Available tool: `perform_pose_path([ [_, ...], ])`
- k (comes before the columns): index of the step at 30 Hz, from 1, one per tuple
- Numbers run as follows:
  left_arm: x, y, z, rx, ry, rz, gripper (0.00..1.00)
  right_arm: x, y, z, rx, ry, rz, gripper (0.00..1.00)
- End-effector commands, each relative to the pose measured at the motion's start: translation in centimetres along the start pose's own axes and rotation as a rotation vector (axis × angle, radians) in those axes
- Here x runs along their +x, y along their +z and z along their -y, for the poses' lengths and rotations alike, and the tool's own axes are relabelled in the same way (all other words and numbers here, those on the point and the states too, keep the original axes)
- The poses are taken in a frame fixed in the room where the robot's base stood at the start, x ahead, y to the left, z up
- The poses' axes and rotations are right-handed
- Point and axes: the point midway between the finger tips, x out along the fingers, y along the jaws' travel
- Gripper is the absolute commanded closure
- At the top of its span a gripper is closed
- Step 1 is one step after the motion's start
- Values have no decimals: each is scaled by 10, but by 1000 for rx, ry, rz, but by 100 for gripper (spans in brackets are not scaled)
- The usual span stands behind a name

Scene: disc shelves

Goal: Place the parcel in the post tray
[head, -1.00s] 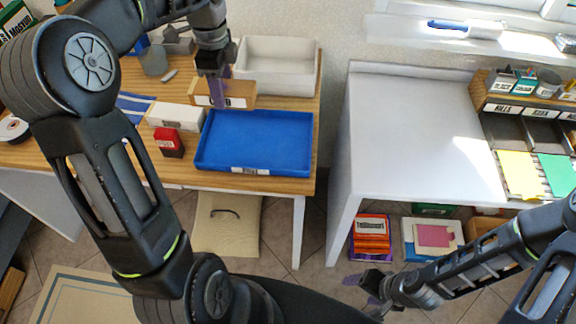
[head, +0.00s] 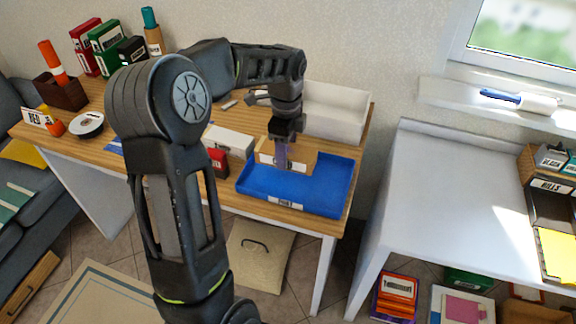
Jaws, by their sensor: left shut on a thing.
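The blue post tray (head: 325,190) lies on the wooden table, with a label on its front wall. My left gripper (head: 284,162) points down over the back left part of the tray. It is shut on a tan parcel (head: 300,160) with a white label. The parcel is at the tray's back edge; I cannot tell whether it touches the tray floor. My right gripper is out of view.
A red box (head: 217,162) and a white box (head: 229,140) stand left of the tray. A white bin (head: 340,112) stands behind it on the wooden table (head: 265,206). A white desk (head: 440,190) is at the right, with its middle clear.

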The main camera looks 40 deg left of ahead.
Motion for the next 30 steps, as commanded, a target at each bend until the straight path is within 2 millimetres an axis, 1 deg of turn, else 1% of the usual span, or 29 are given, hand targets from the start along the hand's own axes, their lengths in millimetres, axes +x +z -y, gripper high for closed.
perform_pose_path([
  [10, 4, 0, 0, 0, -1, 0, 95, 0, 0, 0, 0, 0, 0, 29],
  [14, 18, 0, 0, 1, 2, 0, 95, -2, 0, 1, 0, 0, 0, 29],
  [18, 41, 0, -1, 0, 3, -1, 95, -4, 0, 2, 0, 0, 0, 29],
  [21, 50, 0, 0, 0, 0, -1, 95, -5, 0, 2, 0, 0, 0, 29],
  [30, 53, 0, 0, 0, -2, -1, 95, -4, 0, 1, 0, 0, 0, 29],
])
